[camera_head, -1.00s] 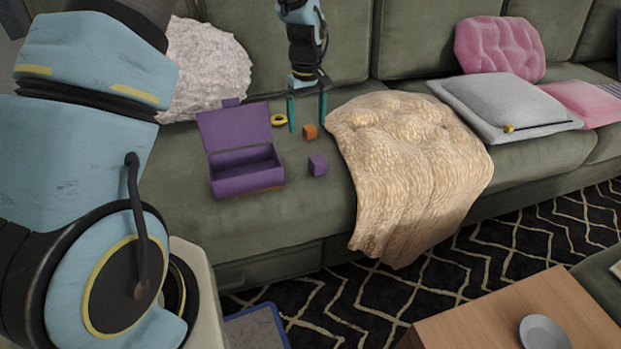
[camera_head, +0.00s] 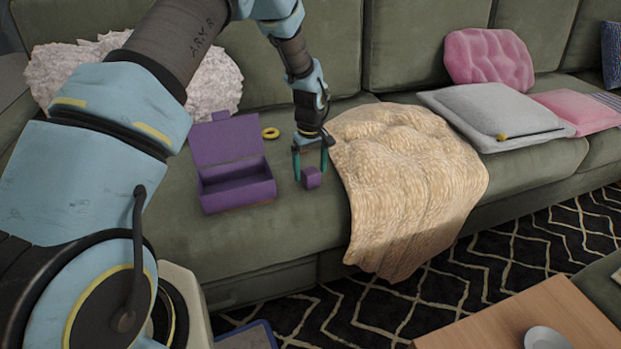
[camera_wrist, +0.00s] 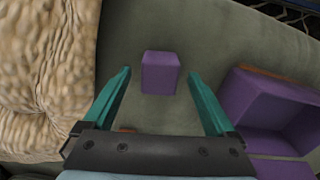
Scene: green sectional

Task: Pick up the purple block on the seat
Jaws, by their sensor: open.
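The purple block (camera_head: 311,178) sits on the green sofa seat, between the open purple box and the tan blanket. In the wrist view the purple block (camera_wrist: 160,72) lies between the lines of my two teal fingers, a little beyond their tips. My gripper (camera_head: 311,167) is open and empty, pointing down just over and behind the block. It also shows in the wrist view (camera_wrist: 160,82), with its fingers spread wider than the block. I cannot tell whether either finger touches the block.
The purple box (camera_head: 238,193) with its lid raised stands left of the block. The tan blanket (camera_head: 405,175) drapes over the seat close on the right. Bare seat lies in front of the block.

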